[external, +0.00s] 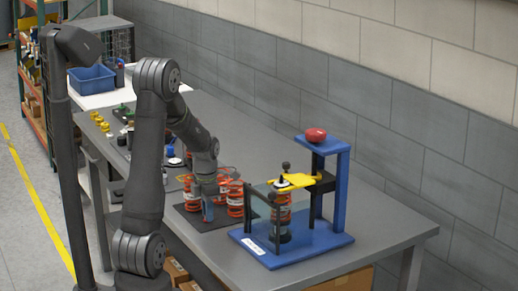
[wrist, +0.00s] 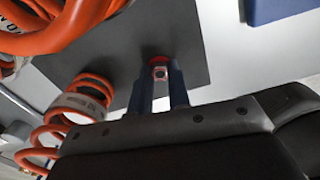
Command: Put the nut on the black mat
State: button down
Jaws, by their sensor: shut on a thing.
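My gripper (external: 207,211) is low over the black mat (external: 217,222) on the grey table. Its blue fingers also show in the wrist view (wrist: 159,80). The black mat (wrist: 195,55) fills the area behind the fingertips in the wrist view. Whether the nut touches the mat I cannot tell. In the external view the nut is hidden or too small to make out.
Orange coil springs (external: 235,198) stand on the mat close around my gripper; one (wrist: 80,110) is left of the fingers in the wrist view. A blue fixture (external: 300,238) with a yellow clamp plate and red knob stands to the right. Small parts lie farther back.

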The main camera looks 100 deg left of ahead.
jog(key=shift+f, duration=0.2)
jog(key=c, duration=1.4)
grip_release()
jog(key=shift+o, duration=0.2)
notch_tip(320, 180, up, 12)
jog(key=shift+r, duration=0.2)
jog(key=shift+f, duration=0.15)
notch_tip(320, 180, down, 12)
jog(key=shift+f, duration=0.2)
jog(key=shift+a+r, duration=0.1)
jog(key=shift+r, duration=1.4)
